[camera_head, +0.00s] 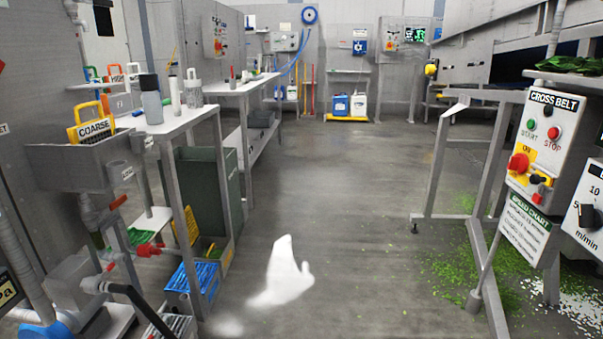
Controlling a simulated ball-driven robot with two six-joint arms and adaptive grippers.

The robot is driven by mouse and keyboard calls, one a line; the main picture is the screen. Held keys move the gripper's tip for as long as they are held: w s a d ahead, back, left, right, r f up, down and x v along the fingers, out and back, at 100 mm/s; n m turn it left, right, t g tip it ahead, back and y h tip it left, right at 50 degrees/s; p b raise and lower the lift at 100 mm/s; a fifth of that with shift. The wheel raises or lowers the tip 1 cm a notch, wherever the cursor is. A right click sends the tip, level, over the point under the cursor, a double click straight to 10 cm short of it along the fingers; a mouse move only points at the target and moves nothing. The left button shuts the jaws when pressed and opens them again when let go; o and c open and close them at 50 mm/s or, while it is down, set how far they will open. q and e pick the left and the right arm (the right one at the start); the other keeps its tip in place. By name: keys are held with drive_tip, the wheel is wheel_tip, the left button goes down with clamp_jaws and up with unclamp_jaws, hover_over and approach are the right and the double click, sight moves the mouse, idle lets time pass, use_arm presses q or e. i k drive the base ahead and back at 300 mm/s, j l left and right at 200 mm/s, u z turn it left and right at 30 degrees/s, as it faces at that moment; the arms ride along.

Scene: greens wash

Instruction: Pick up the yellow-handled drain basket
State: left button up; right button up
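A basket with a yellow handle (91,111) and a sign reading COARSE (95,128) sits at the left. It is set in the top of a grey box-like housing (70,170) beside the white-topped table. Its lower part is hidden inside the housing. Neither of my grippers can be made out in the head view, and nothing is seen touching the basket.
A white-topped table (170,127) with bottles stands right of the housing. Blue (205,277) and other crates lie low beneath it. A white patch (283,272) shows on the otherwise open central floor.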

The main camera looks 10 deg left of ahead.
sight(213, 251)
drive_tip(key=i+u, duration=0.2)
drive_tip(key=i, duration=0.6)
drive_tip(key=i+l+u, duration=0.2)
drive_tip(key=i, duration=0.6)
